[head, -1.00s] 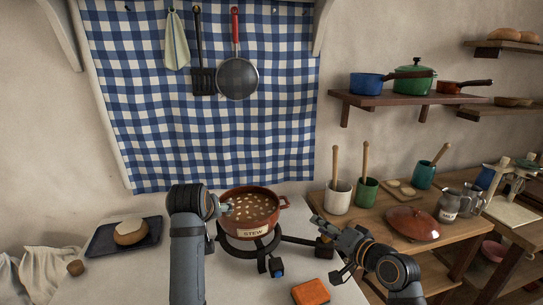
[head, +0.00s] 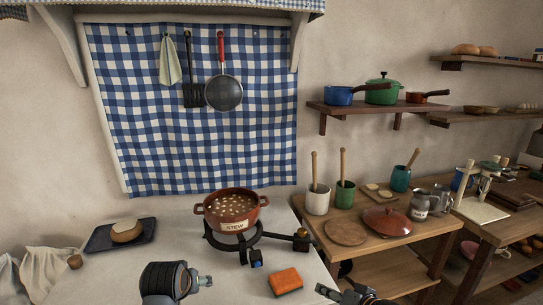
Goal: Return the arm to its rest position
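My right gripper (head: 328,291) is low at the bottom edge of the head view, in front of the counter's right side. Only part of it shows; the rest is cut off, and I see nothing held in the visible part. My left arm (head: 164,281) is at the bottom left of centre, over the white counter (head: 110,275). A small part of my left gripper (head: 204,281) shows beside it; its fingers are mostly hidden. Both grippers are apart from the stew pot (head: 235,218).
The stew pot stands on a black burner stand (head: 262,239). An orange sponge (head: 285,281) lies between my arms. A dark tray (head: 101,238) with bread (head: 127,231) is at left. A wooden side table (head: 390,245) holds crocks, a round board (head: 345,232) and a red lid (head: 387,221).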

